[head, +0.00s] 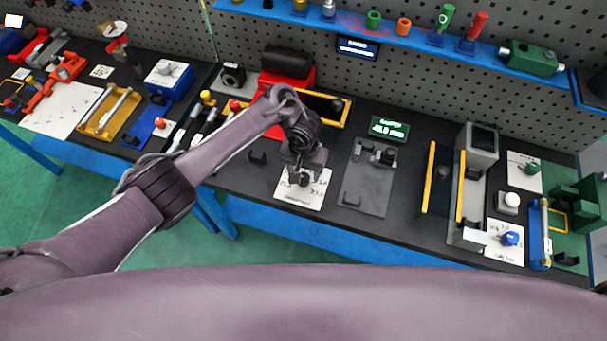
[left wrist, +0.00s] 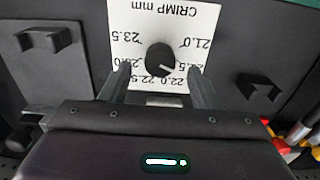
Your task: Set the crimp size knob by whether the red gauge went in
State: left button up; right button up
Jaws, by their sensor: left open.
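The crimp size knob (left wrist: 160,58) is black and round, on a white card (left wrist: 120,20) marked "CRIMP mm" with sizes from 21.0 to 23.5. The card appears upside down in the left wrist view. A pale pointer mark on the knob seems to aim between 22.0 and 21.5. My left gripper (left wrist: 160,84) is open, its fingers near the knob, one on each side; contact is not visible. In the head view my left gripper (head: 303,170) hangs over the card (head: 318,190). A red plug-like piece (head: 478,25), perhaps the red gauge, stands in a blue holder on the shelf. My right gripper is out of view.
A grey plate (head: 367,195) with black blocks lies right of the card. Black hooks (left wrist: 255,85) flank the card. A blue knob (head: 510,239) sits on another card farther right. Yellow-edged uprights (head: 429,178) rise between.

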aim_at(304, 177)
pick_arm(q)
notch_tip(304, 177, up, 4)
jog(key=shift+r, duration=0.25)
dwell(0.5)
